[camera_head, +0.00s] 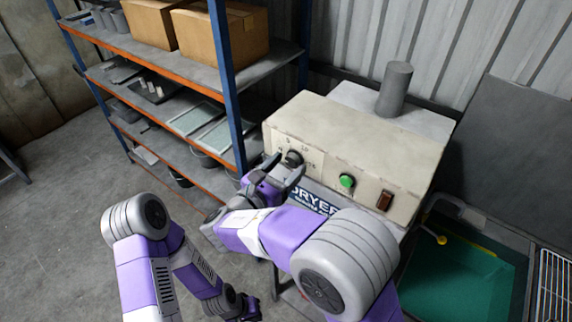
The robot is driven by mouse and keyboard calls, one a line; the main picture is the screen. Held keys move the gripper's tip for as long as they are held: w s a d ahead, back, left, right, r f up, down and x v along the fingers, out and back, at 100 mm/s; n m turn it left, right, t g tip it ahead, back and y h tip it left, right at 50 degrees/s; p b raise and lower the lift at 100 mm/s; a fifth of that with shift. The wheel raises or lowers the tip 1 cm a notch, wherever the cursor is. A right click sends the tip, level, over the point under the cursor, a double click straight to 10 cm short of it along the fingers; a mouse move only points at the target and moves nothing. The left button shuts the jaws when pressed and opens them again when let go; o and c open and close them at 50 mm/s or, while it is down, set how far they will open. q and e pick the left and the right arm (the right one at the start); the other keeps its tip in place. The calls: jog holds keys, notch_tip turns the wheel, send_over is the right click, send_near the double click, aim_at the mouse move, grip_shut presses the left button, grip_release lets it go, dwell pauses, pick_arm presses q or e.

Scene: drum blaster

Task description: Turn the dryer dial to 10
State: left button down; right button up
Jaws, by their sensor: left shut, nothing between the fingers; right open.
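The cream dryer (360,140) stands right of centre, its control panel facing me. Its black dial (293,157) sits at the panel's left, with markings around it too small to read. My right gripper (283,170) is open just below and in front of the dial, one finger to each side. I cannot tell whether the fingers touch it. My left gripper (252,309) is low near the bottom edge, shut and empty, well away from the dryer. My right forearm hides part of the dryer's lower front and lettering.
A green button (347,181) and a brown-red switch (385,201) sit right of the dial. A blue-and-orange shelf rack (228,90) with cardboard boxes (220,35) stands close at the left. A green-bottomed basin (465,270) is at the right. Floor at left is clear.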

jog(key=shift+w+d, duration=0.1)
jog(key=c, duration=1)
jog(key=shift+f+m+b, duration=0.2)
jog(key=shift+m+b, duration=0.7)
jog(key=shift+b, duration=0.25)
jog(key=shift+c, duration=0.2)
jog(key=m+b, duration=0.9)
jog(key=b, duration=0.1)
jog(key=m+b, duration=0.9)
jog(key=b, duration=0.1)
jog(key=shift+r+m+b, duration=0.15)
jog(key=shift+m+b, duration=0.75)
jog(key=shift+m, duration=0.1)
jog(key=shift+r+m+b, duration=0.1)
jog(key=shift+m+b, duration=0.75)
jog(key=shift+m, duration=0.15)
jog(key=o, duration=1)
